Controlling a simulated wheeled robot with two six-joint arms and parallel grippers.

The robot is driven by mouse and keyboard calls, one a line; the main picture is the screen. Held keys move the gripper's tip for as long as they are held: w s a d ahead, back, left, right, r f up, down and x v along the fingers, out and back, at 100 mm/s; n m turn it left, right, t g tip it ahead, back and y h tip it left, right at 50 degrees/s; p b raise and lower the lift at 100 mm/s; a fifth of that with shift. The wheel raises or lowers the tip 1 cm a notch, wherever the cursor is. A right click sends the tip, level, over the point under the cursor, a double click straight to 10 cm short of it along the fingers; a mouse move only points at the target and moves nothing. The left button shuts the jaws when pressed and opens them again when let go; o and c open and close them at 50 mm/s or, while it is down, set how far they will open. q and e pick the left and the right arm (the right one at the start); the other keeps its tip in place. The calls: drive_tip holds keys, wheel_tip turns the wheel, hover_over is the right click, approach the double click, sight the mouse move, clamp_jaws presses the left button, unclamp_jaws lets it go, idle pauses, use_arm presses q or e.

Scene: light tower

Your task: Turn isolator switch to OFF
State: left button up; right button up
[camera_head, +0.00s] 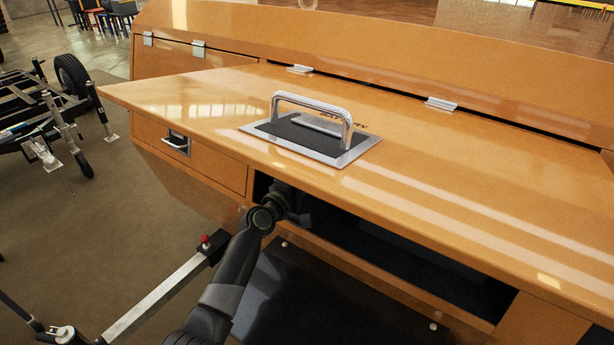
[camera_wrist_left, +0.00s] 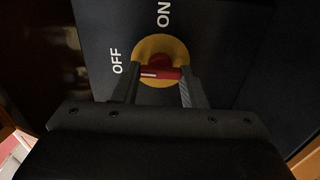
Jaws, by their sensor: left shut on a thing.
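The isolator switch is a red handle (camera_wrist_left: 168,74) on a round yellow plate (camera_wrist_left: 158,46), set in a dark panel (camera_wrist_left: 105,22) in the left wrist view. White ON lettering (camera_wrist_left: 164,14) is above it and white OFF lettering (camera_wrist_left: 118,61) is to its left. The handle lies roughly level in the picture, with its white mark at the left end, toward the OFF side. My left gripper (camera_wrist_left: 159,76) is shut on the handle, one finger at each end. In the head view my left arm reaches into the dark opening under the orange top, which hides the gripper and switch. My right gripper is not in view.
The orange top (camera_head: 420,180) overhangs the opening (camera_head: 390,255) closely. A metal handle (camera_head: 312,103) stands on a plate on the top. A drawer front (camera_head: 195,155) is left of the opening. A metal bar with a red knob (camera_head: 204,239) lies beside my arm.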

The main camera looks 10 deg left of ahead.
use_arm(q)
drive_tip(key=shift+n, duration=0.3)
drive_tip(key=o, duration=1)
drive_tip(key=v, duration=1.7)
drive_tip(key=shift+s, duration=0.25)
drive_tip(key=shift+a+f, duration=0.1)
drive_tip(key=shift+a, duration=0.05)
